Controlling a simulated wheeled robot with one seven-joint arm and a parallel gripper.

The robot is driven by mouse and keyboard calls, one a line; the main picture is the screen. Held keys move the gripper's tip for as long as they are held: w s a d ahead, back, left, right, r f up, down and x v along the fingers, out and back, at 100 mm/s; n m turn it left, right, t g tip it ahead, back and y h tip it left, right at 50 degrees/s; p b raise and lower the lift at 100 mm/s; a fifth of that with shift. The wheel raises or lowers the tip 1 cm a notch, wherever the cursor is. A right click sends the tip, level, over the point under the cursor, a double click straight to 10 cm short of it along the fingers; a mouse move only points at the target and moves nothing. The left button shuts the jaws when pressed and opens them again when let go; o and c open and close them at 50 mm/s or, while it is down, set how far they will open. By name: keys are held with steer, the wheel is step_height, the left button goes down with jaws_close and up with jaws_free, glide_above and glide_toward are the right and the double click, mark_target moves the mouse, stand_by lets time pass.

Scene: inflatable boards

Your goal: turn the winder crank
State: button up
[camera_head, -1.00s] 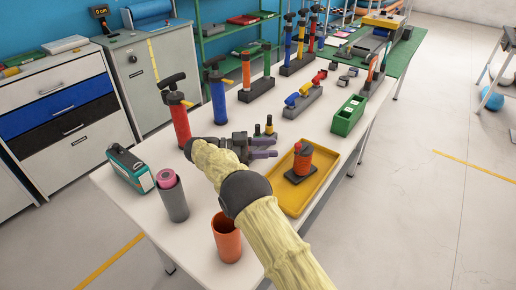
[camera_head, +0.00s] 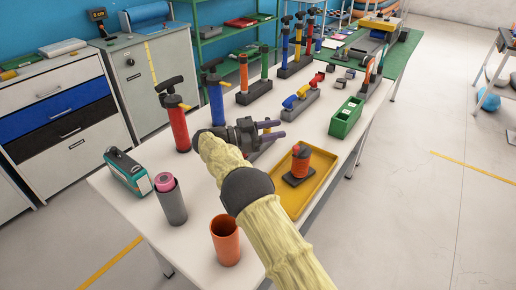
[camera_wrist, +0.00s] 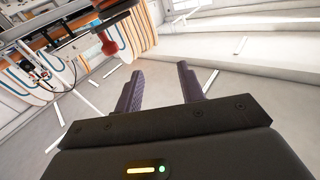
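My gripper (camera_head: 276,132) is above the white table, its two purple fingers pointing right. The wrist view shows the fingers (camera_wrist: 160,88) apart with nothing between them. I cannot pick out a winder crank for certain. An orange-red drum with a small knob on a dark base (camera_head: 300,161) sits in a yellow tray (camera_head: 318,185), below and right of the fingers in the head view, apart from them. In the wrist view, a red knob-ended part (camera_wrist: 108,43) shows beyond the left finger beside an orange-banded form; what it belongs to is unclear.
An orange cup (camera_head: 226,240), a grey cylinder with a pink roll (camera_head: 171,203) and a teal-grey box (camera_head: 128,172) stand at the near left. A green bin (camera_head: 346,118) is to the right.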

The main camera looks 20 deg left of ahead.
steer(key=w+d+r+n+t+y, duration=0.55)
steer(key=w+d+r+t, duration=0.2)
steer(key=w+d, duration=0.3)
steer(key=d+n+y, duration=0.4)
steer(key=d+y, duration=0.1)
steer(key=y, duration=0.2)
steer(key=s+d+f+n+g+y, duration=0.1)
steer(key=s+d+f+g, duration=0.3)
steer(key=s, duration=0.9)
steer(key=s+d+f+n+g+y, duration=0.1)
steer(key=s+d+f+g, duration=0.4)
steer(key=s, duration=0.7)
steer(key=s+d+f+n+g+y, duration=0.2)
steer(key=s+d+f+g, duration=0.3)
steer(key=s, duration=0.8)
steer(key=shift+s+d+f, duration=0.3)
steer(key=shift+d+f, duration=0.1)
steer(key=shift+f, duration=0.5)
steer(key=shift+w, duration=0.1)
